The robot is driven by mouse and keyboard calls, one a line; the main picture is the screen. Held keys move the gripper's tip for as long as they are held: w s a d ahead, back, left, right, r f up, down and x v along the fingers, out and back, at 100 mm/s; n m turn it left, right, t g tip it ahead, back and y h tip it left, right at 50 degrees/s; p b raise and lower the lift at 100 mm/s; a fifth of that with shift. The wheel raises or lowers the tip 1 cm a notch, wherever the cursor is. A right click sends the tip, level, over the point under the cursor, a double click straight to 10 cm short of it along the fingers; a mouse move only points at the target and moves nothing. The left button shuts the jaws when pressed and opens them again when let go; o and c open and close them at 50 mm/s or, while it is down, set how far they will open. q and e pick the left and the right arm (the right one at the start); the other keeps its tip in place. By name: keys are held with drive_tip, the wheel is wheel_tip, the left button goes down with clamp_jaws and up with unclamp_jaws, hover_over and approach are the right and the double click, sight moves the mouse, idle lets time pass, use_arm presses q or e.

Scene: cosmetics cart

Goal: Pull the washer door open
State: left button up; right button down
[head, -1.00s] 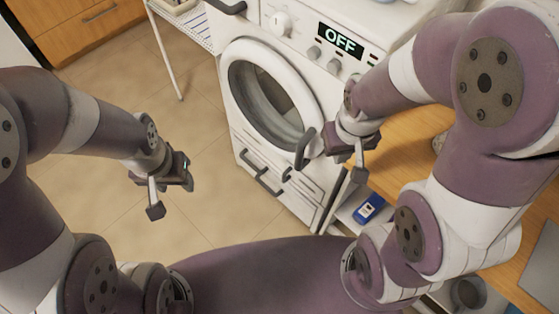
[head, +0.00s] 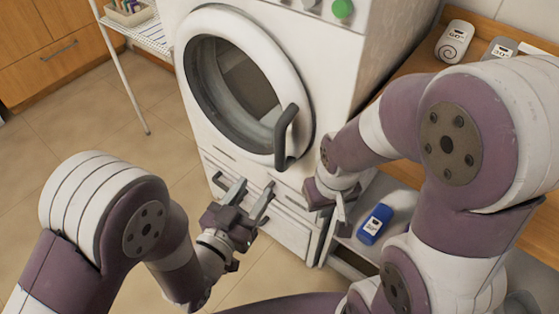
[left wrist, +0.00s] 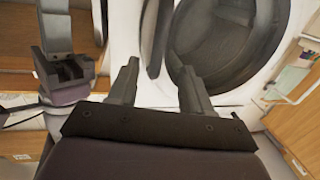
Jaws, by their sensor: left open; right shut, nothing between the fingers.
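The white washer (head: 335,60) stands ahead with its round door (head: 297,60) closed. The dark curved door handle (head: 284,140) is at the door's lower right. My left gripper (head: 253,189) is open and empty, in front of the washer below the door, lower left of the handle and apart from it. In the left wrist view, the handle (left wrist: 154,40) shows beyond the gap between the open fingers (left wrist: 158,82), beside the dark door glass (left wrist: 225,35). My right gripper (head: 330,207) is shut and empty, right of the handle by the washer's front right edge.
A white wire rack (head: 150,38) stands left of the washer. Floor at left is clear.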

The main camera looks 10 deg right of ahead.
sight(277, 152)
use_arm(q)
drive_tip(key=x, duration=0.4)
drive_tip(key=r+x, duration=0.1)
drive_tip(key=x, duration=0.3)
drive_tip(key=b+x, duration=0.1)
drive_tip(key=x, duration=0.3)
drive_tip(key=shift+w+d+r, duration=0.15)
drive_tip(key=shift+w+d, duration=0.1)
drive_tip(key=shift+w, duration=0.1)
clamp_jaws()
